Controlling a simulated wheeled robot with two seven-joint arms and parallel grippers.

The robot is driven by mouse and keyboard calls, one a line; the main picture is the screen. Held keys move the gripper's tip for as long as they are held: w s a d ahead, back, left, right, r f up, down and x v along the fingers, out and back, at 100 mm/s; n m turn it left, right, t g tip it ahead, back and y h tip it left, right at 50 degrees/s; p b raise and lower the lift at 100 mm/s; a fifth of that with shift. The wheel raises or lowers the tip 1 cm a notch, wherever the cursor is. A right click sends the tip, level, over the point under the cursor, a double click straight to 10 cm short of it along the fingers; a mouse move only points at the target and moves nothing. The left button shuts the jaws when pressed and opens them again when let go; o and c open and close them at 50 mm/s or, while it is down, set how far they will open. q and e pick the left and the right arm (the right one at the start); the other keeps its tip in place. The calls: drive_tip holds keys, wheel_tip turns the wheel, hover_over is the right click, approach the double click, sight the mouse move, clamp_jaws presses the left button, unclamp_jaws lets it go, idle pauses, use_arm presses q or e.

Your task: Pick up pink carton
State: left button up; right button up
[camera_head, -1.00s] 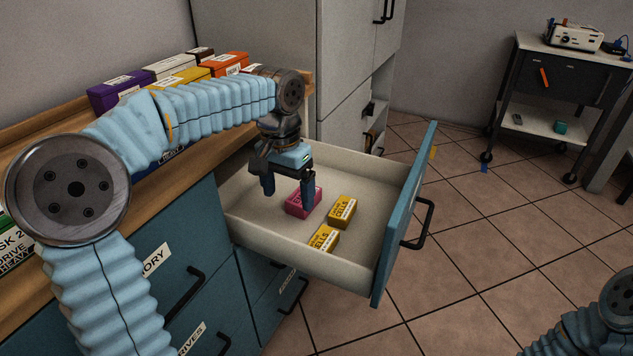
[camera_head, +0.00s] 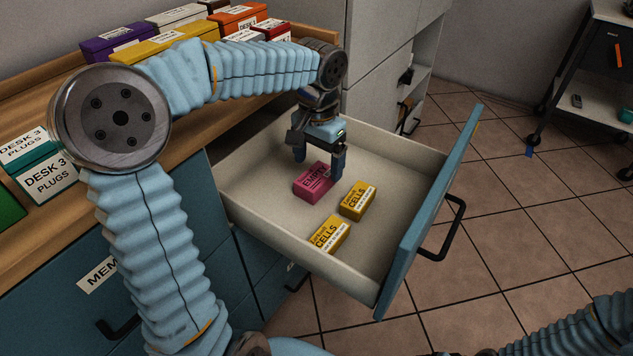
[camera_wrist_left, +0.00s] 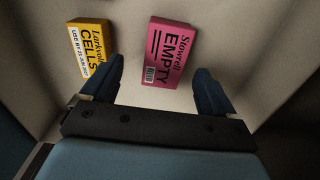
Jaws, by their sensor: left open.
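The pink carton (camera_head: 312,183), printed "EMPTY", lies in the open drawer (camera_head: 262,204). It also shows in the left wrist view (camera_wrist_left: 168,52), ahead of and between the fingertips. My left gripper (camera_head: 318,167) is over the drawer at the carton, pointing down, with its fingers apart. In the left wrist view the open gripper (camera_wrist_left: 158,78) has nothing held between its blue fingers. I cannot tell the exact height of the fingertips above the drawer floor. My right gripper is not in view; only part of my right arm shows at lower right.
Two yellow cartons lie in the drawer, one (camera_head: 357,201) right of the pink carton and one (camera_head: 328,234) nearer the front; one yellow carton (camera_wrist_left: 91,50) shows in the wrist view. Drawer walls surround them. Several boxes stand on the wooden counter (camera_head: 190,133). A cart (camera_head: 600,90) stands at right.

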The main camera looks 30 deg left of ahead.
sight(316, 176)
use_arm(q)
drive_tip(key=f, duration=0.5)
drive_tip(key=shift+w+a+f, duration=0.15)
drive_tip(key=shift+a, duration=0.15)
drive_tip(key=shift+c, duration=0.4)
drive_tip(key=c, duration=0.9)
drive_tip(key=shift+c, duration=0.2)
